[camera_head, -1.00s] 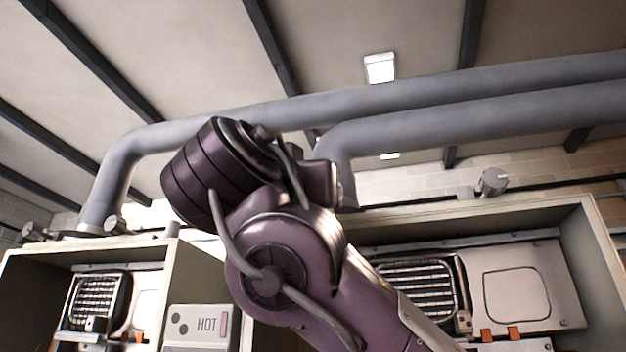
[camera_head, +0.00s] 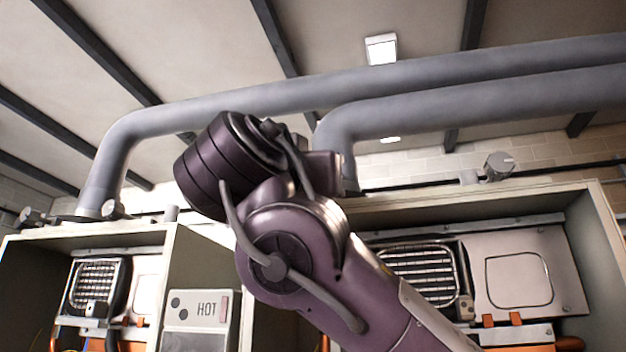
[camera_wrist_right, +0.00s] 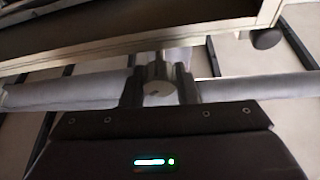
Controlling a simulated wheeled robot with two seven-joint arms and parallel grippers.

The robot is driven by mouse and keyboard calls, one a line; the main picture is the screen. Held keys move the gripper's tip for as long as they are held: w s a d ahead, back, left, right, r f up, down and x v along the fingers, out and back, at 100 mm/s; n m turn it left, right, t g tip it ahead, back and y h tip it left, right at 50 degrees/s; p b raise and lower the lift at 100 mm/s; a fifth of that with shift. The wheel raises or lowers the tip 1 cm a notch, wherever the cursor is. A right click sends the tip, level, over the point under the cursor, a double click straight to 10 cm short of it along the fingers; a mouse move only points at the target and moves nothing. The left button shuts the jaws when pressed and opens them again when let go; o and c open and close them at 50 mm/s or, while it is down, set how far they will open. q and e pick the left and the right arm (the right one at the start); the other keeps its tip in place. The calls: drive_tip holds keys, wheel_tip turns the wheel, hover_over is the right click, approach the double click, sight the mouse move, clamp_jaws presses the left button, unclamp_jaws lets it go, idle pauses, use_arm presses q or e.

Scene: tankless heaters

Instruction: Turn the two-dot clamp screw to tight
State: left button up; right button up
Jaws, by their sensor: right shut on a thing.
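In the right wrist view my right gripper (camera_wrist_right: 160,88) is shut on a grey round knob (camera_wrist_right: 157,96), with one dark finger on each side. I see no dots on the knob itself. In the head view my right arm comes in from the lower right, and its purple links hide the gripper and the held knob. Other grey round knobs stand on top of the left cabinet (camera_head: 114,209) and the right cabinet (camera_head: 499,165). My left gripper is not in view.
The right cabinet (camera_head: 597,235) is open, with a grille (camera_head: 418,275) and a pale plate (camera_head: 520,283) inside. A cabinet edge also crosses the top of the wrist view (camera_wrist_right: 140,40).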

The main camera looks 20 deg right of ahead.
drive_tip(key=shift+f+m+g+h+b, duration=0.2)
drive_tip(key=shift+m+g+h+b, duration=0.25)
drive_tip(key=shift+m+b, duration=0.6)
drive_tip(key=shift+m+g+h+b, duration=0.4)
drive_tip(key=shift+m+b, duration=0.25)
drive_tip(key=shift+m, duration=0.3)
drive_tip(key=m+g+b, duration=0.1)
drive_tip(key=m, duration=0.1)
drive_tip(key=shift+r+m, duration=0.15)
drive_tip(key=shift+m, duration=0.25)
drive_tip(key=shift+m+g+h, duration=0.35)
drive_tip(key=shift+m+g, duration=0.3)
drive_tip(key=shift+m, duration=0.55)
drive_tip(key=o, duration=0.8)
drive_tip(key=shift+o, duration=0.9)
drive_tip(key=shift+w, duration=0.1)
